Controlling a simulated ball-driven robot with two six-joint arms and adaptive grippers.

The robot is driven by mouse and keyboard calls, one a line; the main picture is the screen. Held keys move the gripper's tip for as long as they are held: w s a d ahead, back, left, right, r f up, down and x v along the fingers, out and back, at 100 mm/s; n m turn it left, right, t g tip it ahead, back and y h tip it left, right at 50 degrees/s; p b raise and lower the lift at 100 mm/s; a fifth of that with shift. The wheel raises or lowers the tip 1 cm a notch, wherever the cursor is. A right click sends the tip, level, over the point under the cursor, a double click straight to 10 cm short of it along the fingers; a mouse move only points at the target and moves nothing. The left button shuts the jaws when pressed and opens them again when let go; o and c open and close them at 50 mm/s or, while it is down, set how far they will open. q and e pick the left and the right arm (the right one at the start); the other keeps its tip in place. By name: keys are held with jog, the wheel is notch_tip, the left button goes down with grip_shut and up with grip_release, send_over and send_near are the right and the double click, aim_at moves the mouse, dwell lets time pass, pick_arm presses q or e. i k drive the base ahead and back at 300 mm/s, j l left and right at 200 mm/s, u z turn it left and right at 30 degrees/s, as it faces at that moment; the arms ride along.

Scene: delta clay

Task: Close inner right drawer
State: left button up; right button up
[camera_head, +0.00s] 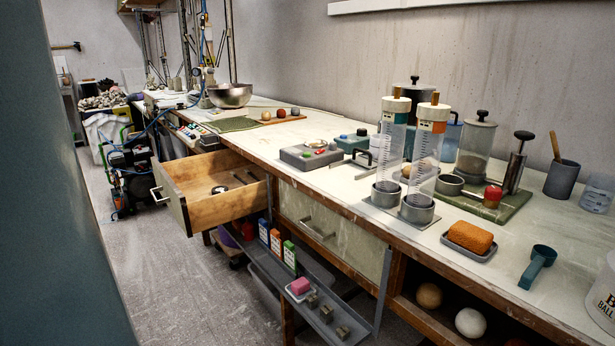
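A wooden drawer (196,180) is pulled well out of the long workbench, left of the picture's middle. Its pale front faces the lower left and carries a metal bar handle (159,195). A few small dark items lie on its floor, too small to name. To its right, a second drawer (350,247) with a pale front and a metal handle (317,230) sits flush in the bench, closed. I cannot tell from this view alone which drawer is called inner right. Neither of my grippers is in view.
The workbench (260,141) top carries clear cylinders (424,160), a grey device (310,155) and an orange sponge (470,236). A low shelf (262,262) with small boxes hangs below the drawers. The grey floor (165,275) before the bench is clear. A teal-grey surface (70,220) fills the left.

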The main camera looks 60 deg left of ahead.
aim_at(186, 184)
jog(key=u, duration=2.5)
